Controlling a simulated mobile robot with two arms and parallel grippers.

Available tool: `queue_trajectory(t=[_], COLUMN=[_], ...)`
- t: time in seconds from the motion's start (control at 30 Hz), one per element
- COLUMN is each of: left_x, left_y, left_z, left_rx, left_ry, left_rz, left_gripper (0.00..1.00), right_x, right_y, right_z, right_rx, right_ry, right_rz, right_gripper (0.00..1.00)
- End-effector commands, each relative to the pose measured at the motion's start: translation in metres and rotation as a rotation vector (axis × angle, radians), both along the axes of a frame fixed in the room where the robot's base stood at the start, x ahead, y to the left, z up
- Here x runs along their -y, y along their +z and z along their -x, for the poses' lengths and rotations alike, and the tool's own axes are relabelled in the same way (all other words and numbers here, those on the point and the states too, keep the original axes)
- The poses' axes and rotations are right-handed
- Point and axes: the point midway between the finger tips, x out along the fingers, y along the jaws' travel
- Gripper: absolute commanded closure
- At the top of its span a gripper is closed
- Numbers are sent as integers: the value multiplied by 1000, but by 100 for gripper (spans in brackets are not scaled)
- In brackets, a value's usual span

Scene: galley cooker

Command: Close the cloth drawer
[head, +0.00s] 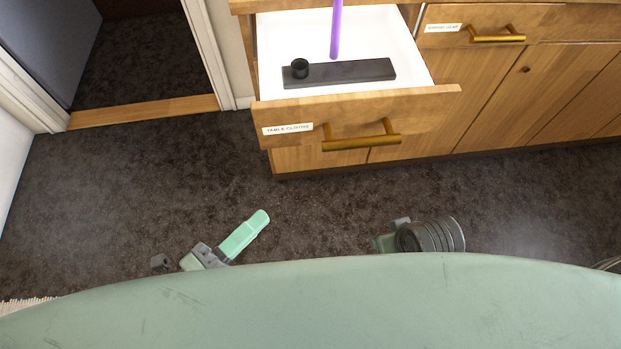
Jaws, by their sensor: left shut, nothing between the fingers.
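The cloth drawer (365,108), labelled "TABLE CLOTHS", is pulled well out of the wooden cabinet. Its white inside shows, and its front carries a brass bar handle (361,141). A dark flat bar (350,73) with a small black round cup on one end lies in it. A purple rod (336,30) stands upright over the drawer, its upper end cut off by the picture edge. My left gripper (258,220) is shut and empty, low over the floor, in front of and left of the drawer handle, clear of it. My right gripper does not show.
A second drawer (472,26) with a brass handle, right of the cloth drawer, is shut. Cupboard doors (510,95) below are shut. A doorway with a wooden threshold (145,111) is at the left. The dark carpet (140,180) before the cabinet is clear.

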Motion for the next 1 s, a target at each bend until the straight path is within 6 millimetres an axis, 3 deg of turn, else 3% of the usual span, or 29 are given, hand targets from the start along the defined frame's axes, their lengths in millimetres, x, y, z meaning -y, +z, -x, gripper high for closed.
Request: queue_trajectory(t=[0.1, 0.27, 0.47, 0.77, 1.0], left_x=[15, 24, 49, 100, 105], left_y=[25, 39, 46, 55, 58], left_z=[18, 20, 1, -35, -64], left_rx=[116, 160, 162, 159, 156], left_ry=[-71, -94, -92, -91, -90], left_rz=[-11, -16, -13, -13, -16], left_gripper=[100, 100, 100, 100, 100], right_x=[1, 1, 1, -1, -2], right_y=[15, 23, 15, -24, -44], right_z=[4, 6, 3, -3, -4], right_rx=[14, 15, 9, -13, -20], right_ry=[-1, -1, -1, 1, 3], right_rz=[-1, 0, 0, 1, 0], right_gripper=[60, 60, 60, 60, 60])
